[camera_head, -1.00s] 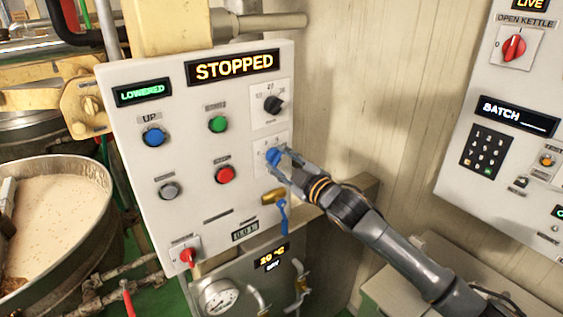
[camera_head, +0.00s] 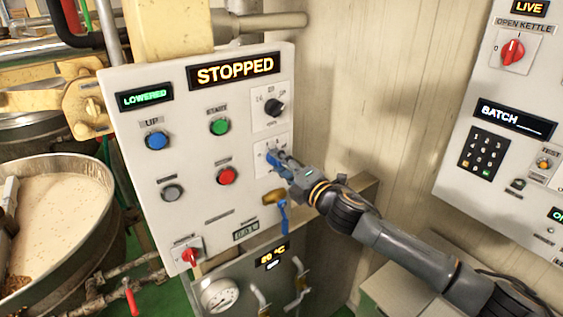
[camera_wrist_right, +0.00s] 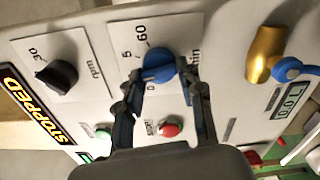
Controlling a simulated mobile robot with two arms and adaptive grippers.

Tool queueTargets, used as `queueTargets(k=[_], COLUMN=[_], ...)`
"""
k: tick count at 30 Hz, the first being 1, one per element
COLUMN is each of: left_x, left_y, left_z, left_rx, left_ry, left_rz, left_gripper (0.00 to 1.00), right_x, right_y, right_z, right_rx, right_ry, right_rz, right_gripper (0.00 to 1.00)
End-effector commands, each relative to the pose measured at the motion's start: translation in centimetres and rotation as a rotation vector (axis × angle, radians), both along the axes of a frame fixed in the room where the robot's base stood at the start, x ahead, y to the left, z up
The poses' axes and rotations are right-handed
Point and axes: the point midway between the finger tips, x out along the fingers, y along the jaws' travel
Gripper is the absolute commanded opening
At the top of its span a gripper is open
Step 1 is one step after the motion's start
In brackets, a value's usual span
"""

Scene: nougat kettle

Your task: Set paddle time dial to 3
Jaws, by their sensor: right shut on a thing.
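The blue paddle time dial (camera_head: 271,155) is on a white plate at the right side of the tilted white control panel, below the black rpm knob (camera_head: 273,107). In the right wrist view the blue dial (camera_wrist_right: 158,64) shows between my fingers, with 0, 5, 60 and min printed around it. I cannot read its exact setting. My right gripper (camera_head: 280,160) reaches in from the right and is shut on the dial; its fingers (camera_wrist_right: 162,72) lie on both sides of it in the wrist view. My left gripper is not in view.
A brass valve with a blue handle (camera_head: 283,218) sits just below my right gripper. The STOPPED display (camera_head: 235,70), a red button (camera_head: 227,175) and a green button (camera_head: 220,127) are nearby. A second panel (camera_head: 457,195) stands at right, and a kettle (camera_head: 100,235) at left.

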Motion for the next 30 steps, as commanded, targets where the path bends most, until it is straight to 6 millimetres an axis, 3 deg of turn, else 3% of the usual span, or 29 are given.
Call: queueTargets(k=[12, 28, 29, 30], left_x=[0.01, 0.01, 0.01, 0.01], left_y=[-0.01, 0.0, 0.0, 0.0], left_z=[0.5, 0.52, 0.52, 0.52], left_rx=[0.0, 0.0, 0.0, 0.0], left_ry=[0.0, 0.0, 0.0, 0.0], left_rz=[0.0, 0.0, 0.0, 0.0], left_gripper=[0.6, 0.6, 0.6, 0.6], right_x=[0.01, 0.0, 0.0, 0.0], right_y=[-0.03, -0.02, -0.02, -0.01], right_z=[-0.13, -0.19, -0.19, -0.19], right_rx=[-0.145, -0.162, -0.162, -0.162], right_ry=[-0.103, -0.115, -0.115, -0.115], right_rz=[0.0, 0.001, 0.001, 0.001], right_gripper=[0.06, 0.06, 0.41, 0.5])
